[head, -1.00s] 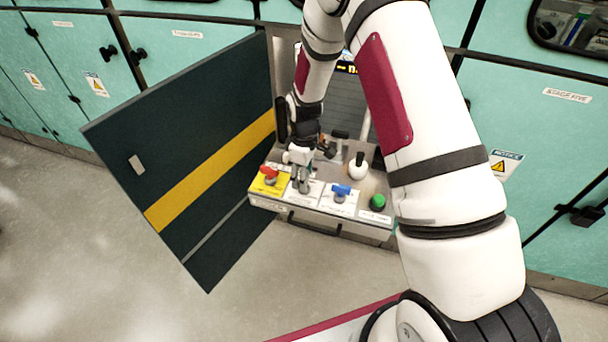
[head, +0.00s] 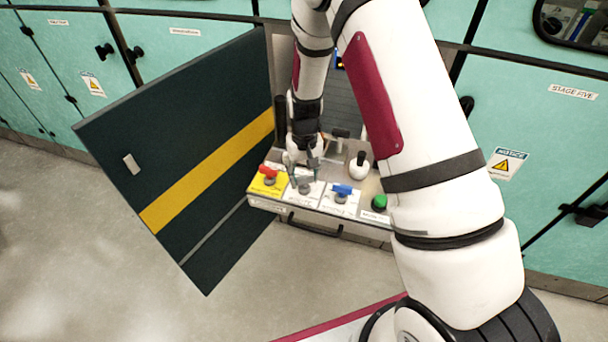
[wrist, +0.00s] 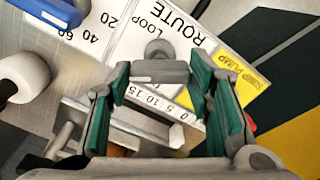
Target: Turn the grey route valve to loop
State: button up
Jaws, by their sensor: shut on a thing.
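The grey route valve (wrist: 158,70) stands on a white plate (wrist: 125,42) printed ROUTE and LOOP in the wrist view. My gripper (wrist: 160,85) has its teal-padded fingers on either side of the valve's grey handle and is shut on it. In the head view my gripper (head: 305,178) reaches down onto the panel between the red and blue valves. The fingers hide most of the handle there. The exact pointing of the handle against the labels is hard to tell.
A red valve (head: 268,171) on a yellow plate is close on the left, and a blue valve (head: 343,190) close on the right. An open dark door (head: 190,150) flanks the panel's left.

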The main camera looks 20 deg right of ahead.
aim_at(304, 176)
jog(key=m, duration=0.6)
jog(key=shift+m, duration=0.4)
dwell(0.3)
jog(key=o, duration=1.1)
jog(key=shift+o, duration=0.2)
jog(key=shift+r, duration=0.1)
notch_tip(304, 176, up, 12)
